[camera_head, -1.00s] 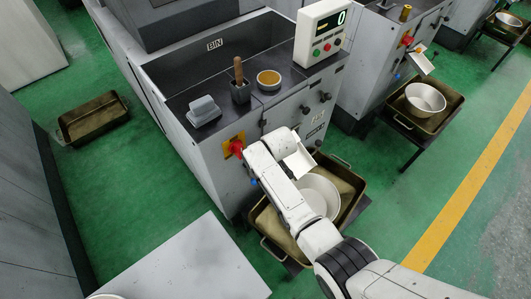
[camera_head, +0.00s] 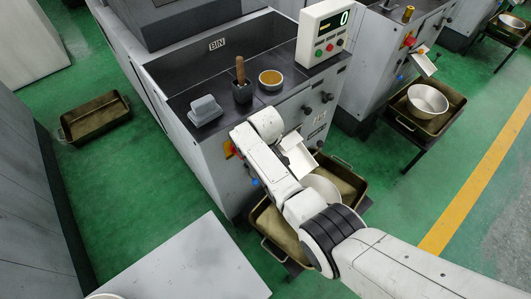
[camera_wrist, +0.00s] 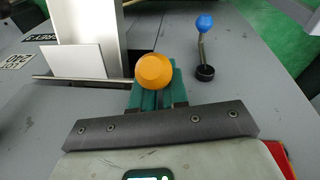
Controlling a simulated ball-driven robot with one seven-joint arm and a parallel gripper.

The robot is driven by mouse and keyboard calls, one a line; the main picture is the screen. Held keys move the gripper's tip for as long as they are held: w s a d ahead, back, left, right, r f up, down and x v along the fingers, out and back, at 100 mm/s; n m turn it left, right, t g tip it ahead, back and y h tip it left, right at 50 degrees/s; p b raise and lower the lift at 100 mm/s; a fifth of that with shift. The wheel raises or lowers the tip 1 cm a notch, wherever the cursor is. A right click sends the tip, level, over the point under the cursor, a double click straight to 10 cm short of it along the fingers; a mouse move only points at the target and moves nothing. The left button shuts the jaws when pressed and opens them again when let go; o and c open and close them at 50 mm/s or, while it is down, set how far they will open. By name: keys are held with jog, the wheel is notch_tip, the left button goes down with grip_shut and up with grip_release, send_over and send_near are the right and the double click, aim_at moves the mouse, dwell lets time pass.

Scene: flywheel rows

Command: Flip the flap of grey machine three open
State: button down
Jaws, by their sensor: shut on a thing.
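The grey machine (camera_head: 215,165) stands in the middle of the head view, with a white chute (camera_head: 298,158) on its front. In the wrist view, a white channel (camera_wrist: 92,25) has a pale flat plate (camera_wrist: 76,60), seemingly the flap, standing across it. A thin rod (camera_wrist: 85,79) runs from the plate's foot to an orange ball knob (camera_wrist: 154,69). My gripper (camera_wrist: 155,88), with green fingers, is shut on this knob. In the head view my arm hides the gripper and the knob.
A blue-knobbed lever (camera_wrist: 204,24) stands close to my gripper. Below the chute, a bowl (camera_head: 322,187) sits in a brown tray (camera_head: 262,225), partly behind my arm. A cup (camera_head: 270,79) and a tool in a holder (camera_head: 241,88) stand on the machine top.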

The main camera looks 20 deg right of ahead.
jog(key=shift+s+d+f, duration=0.25)
jog(key=shift+s+d, duration=0.15)
jog(key=shift+d, duration=0.05)
jog(key=c, duration=1.1)
grip_release()
jog(key=shift+r, duration=0.15)
jog(key=shift+c, duration=0.2)
jog(key=shift+o, duration=0.7)
jog(key=shift+w, duration=0.1)
jog(key=shift+a+r, duration=0.1)
jog(key=shift+w, duration=0.1)
jog(key=shift+a+r, duration=0.2)
jog(key=shift+r, duration=0.4)
jog(key=p+v, duration=0.2)
jog(key=v, duration=0.7)
jog(key=shift+d+r+p, duration=0.1)
jog(key=shift+r+p, duration=0.15)
jog(key=shift+p, duration=0.1)
